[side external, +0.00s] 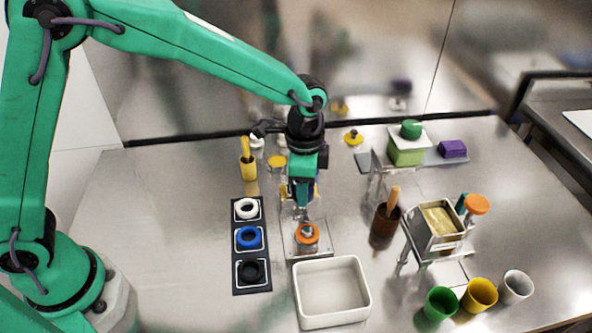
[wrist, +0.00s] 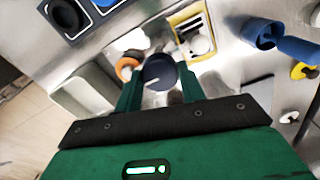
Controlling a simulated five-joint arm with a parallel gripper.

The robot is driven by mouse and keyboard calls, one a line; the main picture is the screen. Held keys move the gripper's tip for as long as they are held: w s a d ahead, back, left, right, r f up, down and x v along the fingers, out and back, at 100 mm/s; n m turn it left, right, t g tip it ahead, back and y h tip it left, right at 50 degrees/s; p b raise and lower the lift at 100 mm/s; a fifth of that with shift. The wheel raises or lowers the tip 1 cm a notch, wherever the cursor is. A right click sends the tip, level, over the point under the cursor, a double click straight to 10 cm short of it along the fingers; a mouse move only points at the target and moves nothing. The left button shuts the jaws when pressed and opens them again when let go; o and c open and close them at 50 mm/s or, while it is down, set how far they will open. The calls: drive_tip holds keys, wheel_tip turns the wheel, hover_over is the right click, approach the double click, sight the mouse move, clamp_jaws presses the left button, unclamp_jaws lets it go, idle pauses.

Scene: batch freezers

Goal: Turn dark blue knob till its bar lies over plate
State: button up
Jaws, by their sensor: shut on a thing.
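The dark blue knob (wrist: 160,71) is between the two green fingers of my gripper (wrist: 160,88) in the wrist view. My gripper is shut on it, with one finger on each side. A pale bar mark shows on the knob's near face, slanting slightly. I cannot tell for sure which pale patch beyond the knob is the plate, or whether the bar lies over it. In the side view my gripper (side external: 302,196) points down behind the orange knob, and it hides most of the dark blue knob.
An orange knob (side external: 307,235) stands close in front of my gripper. A white tray (side external: 331,292) is nearer the camera. A black panel (side external: 251,271) with white, blue and black rings lies to the left. A brown pot (side external: 384,227) and metal stand (side external: 428,252) are to the right.

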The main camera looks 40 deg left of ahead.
drive_tip(key=o, duration=1)
drive_tip(key=shift+c, duration=0.2)
drive_tip(key=shift+r, duration=0.2)
drive_tip(key=shift+r, duration=3.8)
